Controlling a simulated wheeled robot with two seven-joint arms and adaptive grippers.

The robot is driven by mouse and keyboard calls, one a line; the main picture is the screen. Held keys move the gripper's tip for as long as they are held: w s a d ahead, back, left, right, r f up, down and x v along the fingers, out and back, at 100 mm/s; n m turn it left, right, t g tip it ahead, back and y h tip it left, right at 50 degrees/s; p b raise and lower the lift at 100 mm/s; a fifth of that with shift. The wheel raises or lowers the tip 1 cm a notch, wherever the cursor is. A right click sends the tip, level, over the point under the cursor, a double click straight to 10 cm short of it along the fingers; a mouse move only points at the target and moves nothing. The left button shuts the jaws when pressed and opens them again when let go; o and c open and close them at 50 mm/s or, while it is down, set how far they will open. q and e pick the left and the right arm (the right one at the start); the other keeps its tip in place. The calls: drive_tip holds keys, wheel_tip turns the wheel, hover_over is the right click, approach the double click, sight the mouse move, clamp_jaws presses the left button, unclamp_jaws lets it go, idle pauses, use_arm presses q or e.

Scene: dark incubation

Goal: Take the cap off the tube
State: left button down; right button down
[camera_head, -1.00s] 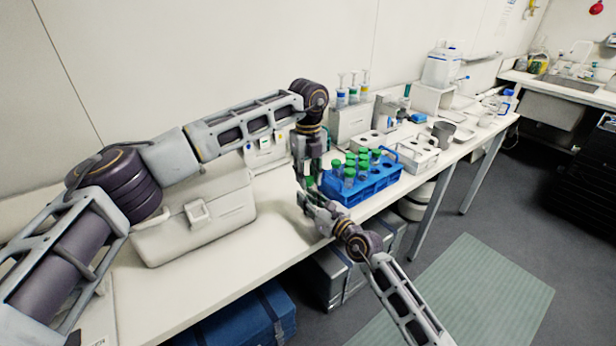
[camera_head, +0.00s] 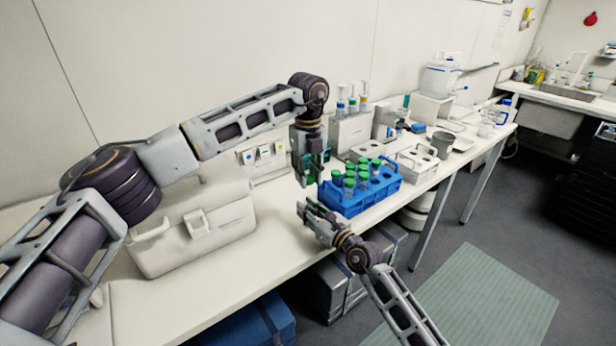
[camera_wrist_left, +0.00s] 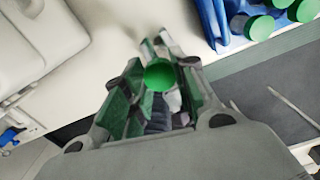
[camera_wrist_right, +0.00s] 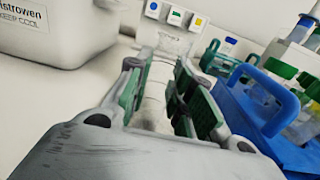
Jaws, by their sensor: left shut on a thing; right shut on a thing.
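My left gripper (camera_head: 309,172) points down left of the blue rack, shut on a green cap (camera_wrist_left: 159,75), which shows between its fingers in the left wrist view. My right gripper (camera_head: 309,206) is below it, near the table's front edge. Its fingers (camera_wrist_right: 163,88) are shut on a clear tube (camera_wrist_right: 155,105), which shows only faintly between them. A gap shows between the two grippers in the head view. Whether the cap still touches the tube cannot be told.
The blue rack (camera_head: 343,208) with several green-capped tubes stands close to the right of both grippers. A white cool box (camera_head: 190,235) is to the left. A white rack (camera_head: 417,168) and beaker are further right.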

drive_tip(key=c, duration=1.2)
unclamp_jaws()
drive_tip(key=shift+o, duration=0.2)
drive_tip(key=v, duration=1.2)
